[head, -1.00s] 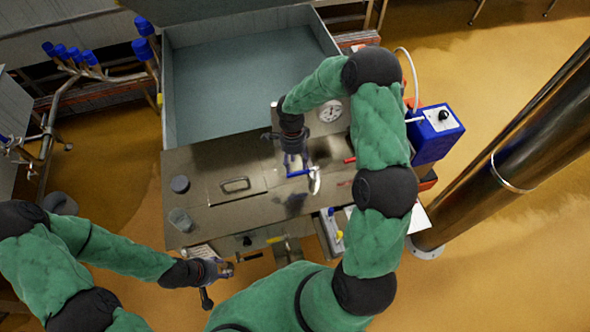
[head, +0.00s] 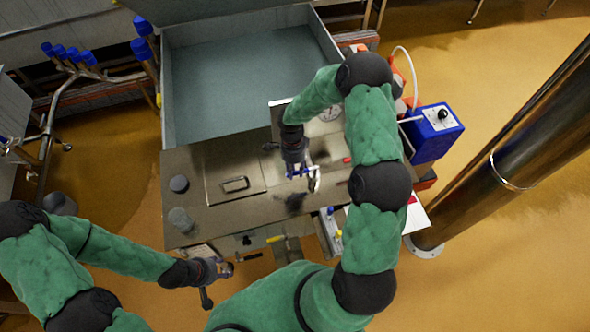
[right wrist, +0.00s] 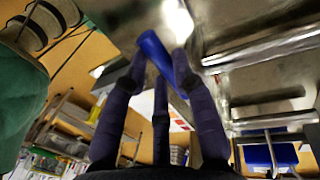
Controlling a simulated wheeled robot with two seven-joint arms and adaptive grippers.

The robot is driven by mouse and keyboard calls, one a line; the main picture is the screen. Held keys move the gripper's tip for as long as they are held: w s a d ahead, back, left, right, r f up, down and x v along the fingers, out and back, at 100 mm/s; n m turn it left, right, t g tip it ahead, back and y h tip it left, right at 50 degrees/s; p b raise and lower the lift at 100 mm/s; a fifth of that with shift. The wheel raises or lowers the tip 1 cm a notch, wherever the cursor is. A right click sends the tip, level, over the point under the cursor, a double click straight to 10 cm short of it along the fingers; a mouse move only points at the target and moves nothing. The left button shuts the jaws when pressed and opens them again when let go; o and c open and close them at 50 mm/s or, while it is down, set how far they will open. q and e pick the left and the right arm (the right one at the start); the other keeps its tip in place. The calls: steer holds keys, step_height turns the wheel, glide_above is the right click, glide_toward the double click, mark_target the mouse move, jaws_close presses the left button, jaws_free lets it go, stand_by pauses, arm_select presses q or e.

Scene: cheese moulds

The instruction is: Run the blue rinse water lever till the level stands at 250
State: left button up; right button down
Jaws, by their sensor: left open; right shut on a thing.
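The blue lever (right wrist: 154,48) shows in the right wrist view between my fingers. My right gripper (right wrist: 163,75) is shut on it. In the head view my right gripper (head: 301,171) is over the worktop, with a little blue showing at its fingers and a pale spout-like piece (head: 315,182) beside it. I cannot tell the water level. My left gripper (head: 222,269) is open and empty at the front left of the worktop.
A large grey-lined vat (head: 245,75) stands behind the worktop (head: 225,205). A red handle (head: 347,160) is close to my right forearm. A blue box (head: 434,132) with a black knob is at the right.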

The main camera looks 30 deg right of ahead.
steer(key=shift+s, duration=0.1)
steer(key=s+d+n+h+b, duration=0.1)
steer(key=s+n+b, duration=0.3)
steer(key=n, duration=0.4)
steer(key=s+d+n+t+h+b, duration=0.1)
steer(key=s+d+n+b, duration=0.3)
steer(key=n, duration=0.5)
steer(key=shift+s+d+t+h+b, duration=0.15)
steer(key=shift+s+t+h+b, duration=0.2)
steer(key=shift+b, duration=0.9)
steer(key=shift+r, duration=0.1)
steer(key=c, duration=1)
jaws_free()
